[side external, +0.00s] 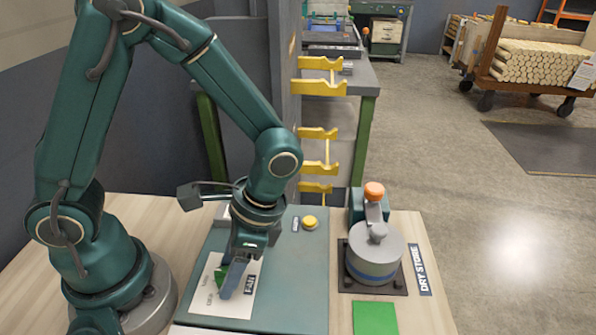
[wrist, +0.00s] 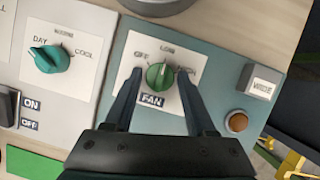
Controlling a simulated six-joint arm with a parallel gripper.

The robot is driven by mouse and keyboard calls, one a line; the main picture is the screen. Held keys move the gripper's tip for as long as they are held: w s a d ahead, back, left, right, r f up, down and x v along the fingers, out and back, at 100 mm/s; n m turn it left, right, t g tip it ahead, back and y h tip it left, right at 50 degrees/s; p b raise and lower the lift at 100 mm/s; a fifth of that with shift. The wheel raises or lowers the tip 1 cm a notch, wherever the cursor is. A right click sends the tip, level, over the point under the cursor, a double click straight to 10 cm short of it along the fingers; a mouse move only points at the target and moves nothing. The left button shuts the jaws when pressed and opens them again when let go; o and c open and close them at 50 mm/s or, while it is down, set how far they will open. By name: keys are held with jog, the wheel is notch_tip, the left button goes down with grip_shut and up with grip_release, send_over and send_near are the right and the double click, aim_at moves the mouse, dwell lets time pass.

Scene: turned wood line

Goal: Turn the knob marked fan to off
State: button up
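The fan knob (wrist: 158,77) is a round green dial on a white plate with a FAN label (wrist: 152,100). Its pale pointer line points up and slightly right, towards the LOW mark. The OFF mark (wrist: 141,57) is to its upper left; a mark on the right is partly hidden by a finger. My gripper (wrist: 159,73) is open, one finger on each side of the knob, with a visible gap on both sides. In the side view my gripper (side external: 230,280) is low over the white plate (side external: 247,302), and the knob (side external: 220,274) is partly hidden behind it.
In the wrist view, a teal knob (wrist: 48,58) marked DAY and COOL, and an ON/OFF switch (wrist: 8,105), are to the left. A round button (wrist: 237,122) is to the right. A grey lidded container (side external: 374,262) stands beside the panel near a DRY STORE sign (side external: 424,270).

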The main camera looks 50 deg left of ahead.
grip_shut()
jog(key=shift+n, duration=0.3)
jog(key=n+h, duration=0.1)
jog(key=n, duration=0.1)
jog(key=n+h, duration=0.1)
jog(key=n, duration=0.2)
jog(key=shift+a+g, duration=0.2)
jog(key=shift+g, duration=0.2)
jog(key=n+h, duration=0.1)
jog(key=n, duration=0.2)
jog(key=n+h, duration=0.1)
jog(key=n, duration=0.2)
jog(key=shift+a+t+h, duration=0.15)
jog(key=shift+t+h, duration=0.15)
jog(key=shift+n, duration=0.3)
jog(key=o, duration=0.5)
grip_release()
